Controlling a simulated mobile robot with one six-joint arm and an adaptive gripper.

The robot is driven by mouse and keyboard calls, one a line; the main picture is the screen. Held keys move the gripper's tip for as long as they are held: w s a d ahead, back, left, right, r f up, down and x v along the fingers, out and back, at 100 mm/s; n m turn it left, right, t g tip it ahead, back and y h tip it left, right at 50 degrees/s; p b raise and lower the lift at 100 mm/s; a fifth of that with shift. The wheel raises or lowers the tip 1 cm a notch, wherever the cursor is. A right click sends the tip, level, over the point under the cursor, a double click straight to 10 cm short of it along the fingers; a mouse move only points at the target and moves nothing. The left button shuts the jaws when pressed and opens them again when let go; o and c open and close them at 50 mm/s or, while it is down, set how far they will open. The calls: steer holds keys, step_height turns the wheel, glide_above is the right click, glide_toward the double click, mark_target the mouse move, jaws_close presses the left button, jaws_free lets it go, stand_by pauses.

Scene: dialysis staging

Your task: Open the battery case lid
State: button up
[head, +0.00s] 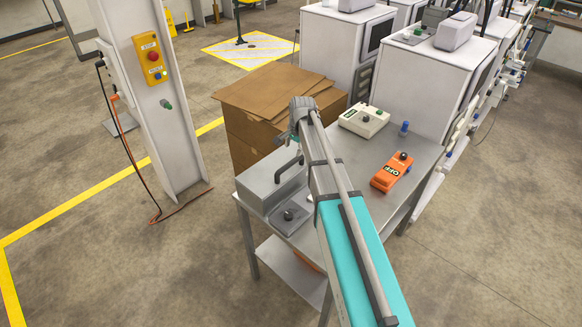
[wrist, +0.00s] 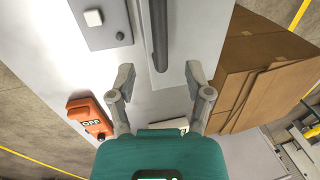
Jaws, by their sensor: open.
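The battery case is a grey metal box (head: 262,187) at the left end of the table, and its flat lid looks closed. A dark bar handle (head: 287,168) stands on the lid. In the wrist view the handle (wrist: 158,30) runs along the pale lid (wrist: 184,40) from the top edge. My gripper (wrist: 160,74) is open and empty, its two fingers spread either side of the handle's near end in the picture. I cannot tell how far it is above the lid. In the head view my arm hides most of the gripper.
A grey plate with a dark knob (head: 291,215) lies beside the case. An orange OFF box (head: 391,172), a cream device (head: 363,121) and a small blue item (head: 404,129) stand on the table (head: 352,160). Cardboard boxes (head: 246,138) stand close behind the case. White machines (head: 437,80) stand beyond.

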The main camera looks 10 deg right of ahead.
mark_target(290, 163)
steer(key=shift+w+a+f+b, duration=0.15)
steer(key=shift+w+f+b, duration=0.1)
steer(key=shift+f+b, duration=1.1)
steer(key=shift+w+a+f+b, duration=0.2)
steer(key=shift+f+b, duration=1.05)
steer(key=shift+f, duration=0.25)
steer(key=shift+w+a+f+b, duration=0.15)
steer(key=shift+w+f+b, duration=0.1)
steer(key=shift+f+b, duration=1.1)
steer(key=shift+c, duration=0.2)
jaws_close()
steer(key=shift+d, duration=0.1)
